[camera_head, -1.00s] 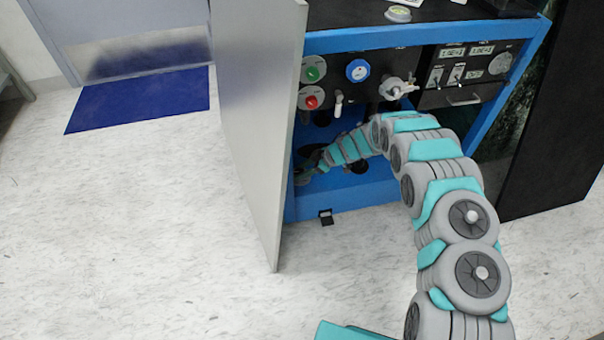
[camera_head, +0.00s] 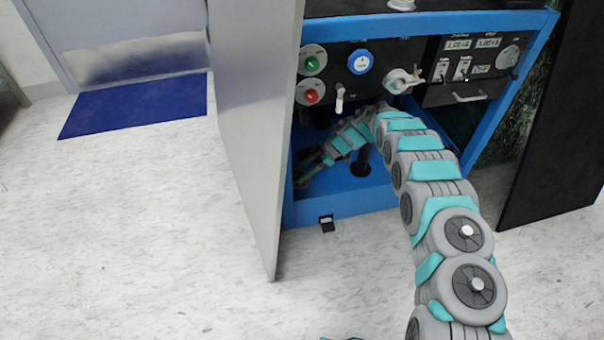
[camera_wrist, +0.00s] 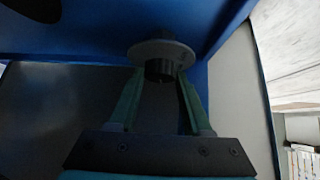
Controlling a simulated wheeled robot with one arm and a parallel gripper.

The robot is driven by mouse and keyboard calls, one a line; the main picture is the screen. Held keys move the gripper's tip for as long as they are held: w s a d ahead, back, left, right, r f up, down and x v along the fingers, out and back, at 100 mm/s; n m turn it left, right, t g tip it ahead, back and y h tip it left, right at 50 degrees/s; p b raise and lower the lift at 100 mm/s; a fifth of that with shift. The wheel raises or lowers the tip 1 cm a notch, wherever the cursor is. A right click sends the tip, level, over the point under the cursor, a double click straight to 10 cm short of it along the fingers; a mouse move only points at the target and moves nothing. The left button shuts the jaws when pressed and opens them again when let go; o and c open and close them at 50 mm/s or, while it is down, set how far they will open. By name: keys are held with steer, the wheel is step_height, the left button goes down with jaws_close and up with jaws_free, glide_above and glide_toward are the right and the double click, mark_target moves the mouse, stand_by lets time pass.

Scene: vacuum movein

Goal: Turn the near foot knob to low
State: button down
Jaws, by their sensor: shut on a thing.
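In the wrist view the foot knob (camera_wrist: 158,72) is a short dark cylinder under a wider grey round flange (camera_wrist: 150,49), against the blue frame. My gripper (camera_wrist: 161,76) has one green finger on each side of the knob and is shut on it. The fingertips are partly lost in shadow. In the head view my gripper (camera_head: 308,165) is low inside the blue cabinet (camera_head: 345,207), at its left front corner beside the open door. The knob is hidden there, and no low mark is readable in either view.
The grey door (camera_head: 250,130) stands open just left of my gripper. Above my arm is a black panel with a green knob (camera_head: 313,64), a red knob (camera_head: 312,96), a blue dial (camera_head: 360,61) and a grey valve (camera_head: 402,80). The floor in front is clear.

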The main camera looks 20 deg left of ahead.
steer(key=shift+s+a, duration=0.1)
steer(key=shift+a, duration=0.05)
steer(key=c, duration=0.6)
jaws_free()
steer(key=shift+r+p, duration=0.15)
steer(key=shift+p, duration=0.15)
